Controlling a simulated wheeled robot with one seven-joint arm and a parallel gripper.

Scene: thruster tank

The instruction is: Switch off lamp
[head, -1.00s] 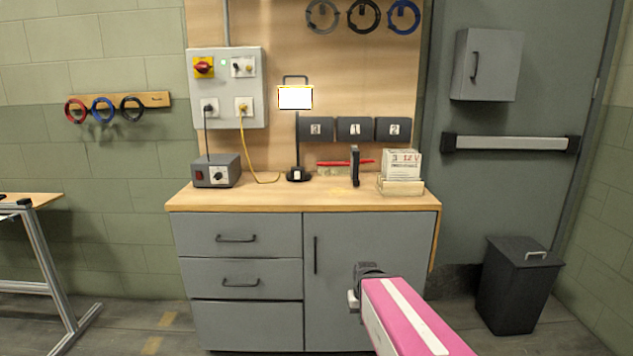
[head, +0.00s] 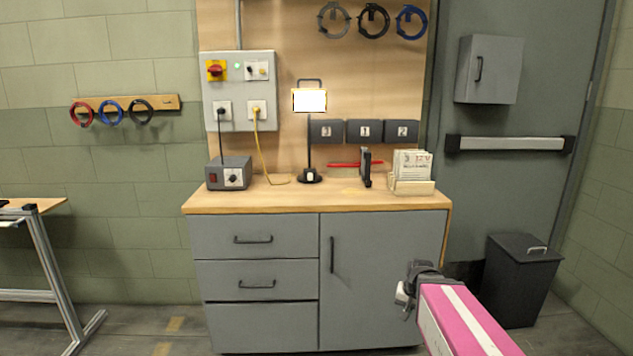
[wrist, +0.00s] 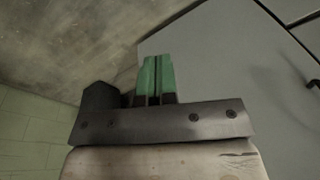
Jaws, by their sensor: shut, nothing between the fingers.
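The lamp (head: 309,101) stands on the wooden cabinet top, with a lit white head, a thin dark stem and a black base (head: 311,176). A small light patch shows on the base, like a switch. My gripper (head: 404,292) is low in front of the cabinet's right door, well below and to the right of the lamp. In the wrist view my gripper's green fingers (wrist: 157,79) are together, with nothing between them. The lamp does not show in the wrist view.
Right of the lamp are a dark upright tool (head: 366,167) and a card holder (head: 412,187). A bin (head: 517,280) stands right.

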